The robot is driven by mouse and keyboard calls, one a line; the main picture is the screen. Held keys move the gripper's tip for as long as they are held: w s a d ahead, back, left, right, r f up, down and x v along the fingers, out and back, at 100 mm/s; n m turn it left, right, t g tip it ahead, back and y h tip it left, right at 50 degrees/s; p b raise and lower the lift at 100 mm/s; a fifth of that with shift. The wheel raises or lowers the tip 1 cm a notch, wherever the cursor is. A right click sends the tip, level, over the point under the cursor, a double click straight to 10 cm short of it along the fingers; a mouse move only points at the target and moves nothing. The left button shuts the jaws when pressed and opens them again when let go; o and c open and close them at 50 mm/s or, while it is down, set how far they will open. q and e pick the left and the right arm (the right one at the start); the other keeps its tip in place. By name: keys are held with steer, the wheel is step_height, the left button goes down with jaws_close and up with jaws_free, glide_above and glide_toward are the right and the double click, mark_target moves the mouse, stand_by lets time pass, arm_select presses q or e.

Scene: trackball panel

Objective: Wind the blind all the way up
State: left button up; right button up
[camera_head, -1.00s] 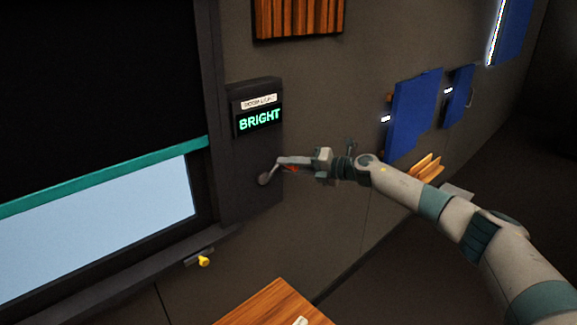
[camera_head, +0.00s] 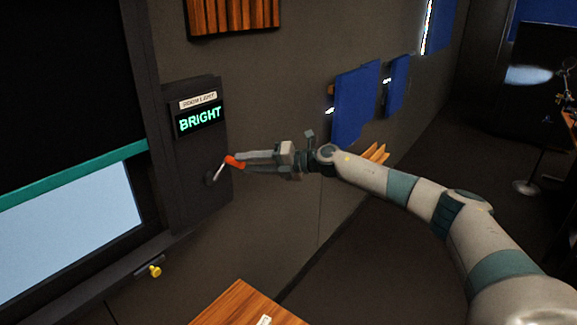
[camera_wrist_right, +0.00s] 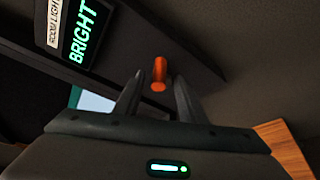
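The dark blind (camera_head: 60,80) hangs partway down the window, with a teal bottom bar (camera_head: 75,175) and a bright pane (camera_head: 70,220) below it. The crank (camera_head: 218,171) sticks out of the dark wall panel beside the window, and its orange handle (camera_head: 234,161) points toward my right gripper (camera_head: 243,160). In the right wrist view, the orange handle (camera_wrist_right: 159,75) lies between and just beyond the tips of my right gripper (camera_wrist_right: 158,95). The fingers are apart, with gaps on both sides of the handle. My left gripper is not in view.
A lit display (camera_head: 200,118) reads BRIGHT above the crank. A yellow knob (camera_head: 154,271) sits below the window sill. A wooden surface (camera_head: 245,305) is at the bottom. Blue panels (camera_head: 355,100) are on the wall farther right.

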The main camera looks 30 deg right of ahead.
steer(key=b+v, duration=0.4)
steer(key=v, duration=0.8)
steer(key=shift+s+d, duration=0.2)
steer(key=shift+s, duration=0.05)
